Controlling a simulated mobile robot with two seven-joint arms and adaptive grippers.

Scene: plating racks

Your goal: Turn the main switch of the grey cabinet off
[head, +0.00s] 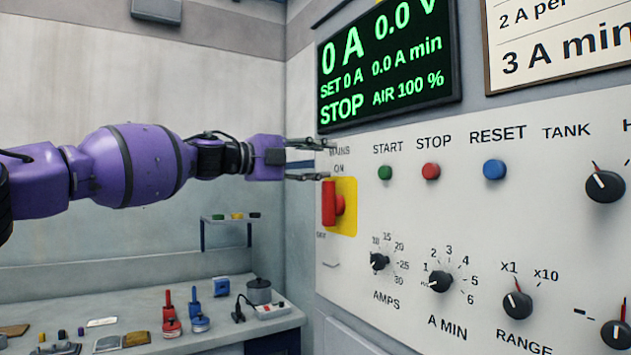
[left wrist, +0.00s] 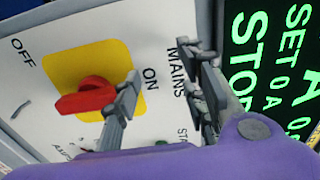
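The main switch (head: 331,203) is a red handle on a yellow plate (head: 351,208), at the left edge of the grey cabinet's pale panel (head: 408,215). The handle stands upright in the head view, in line with the ON label above; OFF is printed lower left. My left gripper (head: 308,160) is open and empty, its fingers spread just above the handle near the MAINS lettering. In the left wrist view, the red handle (left wrist: 85,99) shows whole beside one finger of the gripper (left wrist: 157,67); I cannot tell whether they touch. My right gripper is not in view.
Green start (head: 385,173), red stop (head: 430,171) and blue reset (head: 494,169) buttons sit right of the switch. Black knobs (head: 439,281) lie below them. A lit display (head: 388,62) is above. A bench (head: 225,335) with small items stands at lower left.

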